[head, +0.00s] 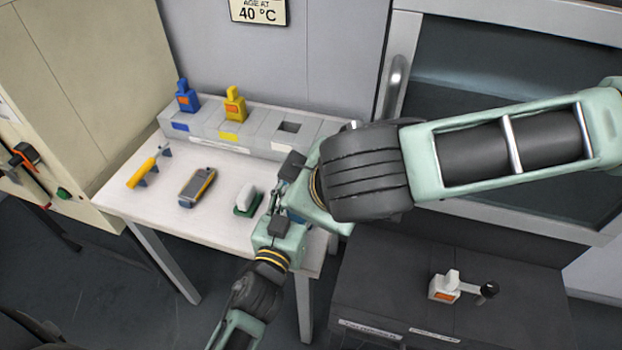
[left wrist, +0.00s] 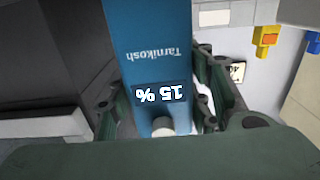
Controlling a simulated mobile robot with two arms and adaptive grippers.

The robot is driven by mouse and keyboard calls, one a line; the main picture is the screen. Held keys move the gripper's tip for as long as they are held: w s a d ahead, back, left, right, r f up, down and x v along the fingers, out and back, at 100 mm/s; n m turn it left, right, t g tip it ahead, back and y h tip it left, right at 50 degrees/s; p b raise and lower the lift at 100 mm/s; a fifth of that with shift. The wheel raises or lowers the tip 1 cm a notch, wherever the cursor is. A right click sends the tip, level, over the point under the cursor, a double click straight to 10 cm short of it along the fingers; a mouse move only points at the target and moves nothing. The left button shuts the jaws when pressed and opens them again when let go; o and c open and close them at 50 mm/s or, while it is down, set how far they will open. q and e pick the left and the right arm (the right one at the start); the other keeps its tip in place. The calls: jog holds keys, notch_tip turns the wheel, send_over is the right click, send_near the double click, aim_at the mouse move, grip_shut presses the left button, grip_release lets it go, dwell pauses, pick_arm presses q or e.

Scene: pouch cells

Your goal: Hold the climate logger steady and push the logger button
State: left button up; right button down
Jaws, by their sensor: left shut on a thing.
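The climate logger is a blue upright box with a "15 %" display and a pale round button (left wrist: 162,126), seen close in the left wrist view (left wrist: 150,45). My left gripper (left wrist: 165,100) has its dark fingers on both sides of the logger, shut on it. In the head view my left gripper (head: 280,222) is at the table's right front edge, and the logger is mostly hidden between my two hands. My right gripper (head: 293,172) is close above and beside it, coming from the right. Its fingertips are largely hidden, so its opening is unclear.
The white table (head: 215,222) carries a yellow tool (head: 143,172), a grey device (head: 197,187) and a white object (head: 248,196) on a green base. A dark cabinet (head: 400,275) is at lower right.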

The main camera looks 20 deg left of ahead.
pick_arm(q)
jog(key=o, duration=1.3)
jog(key=shift+o, duration=0.2)
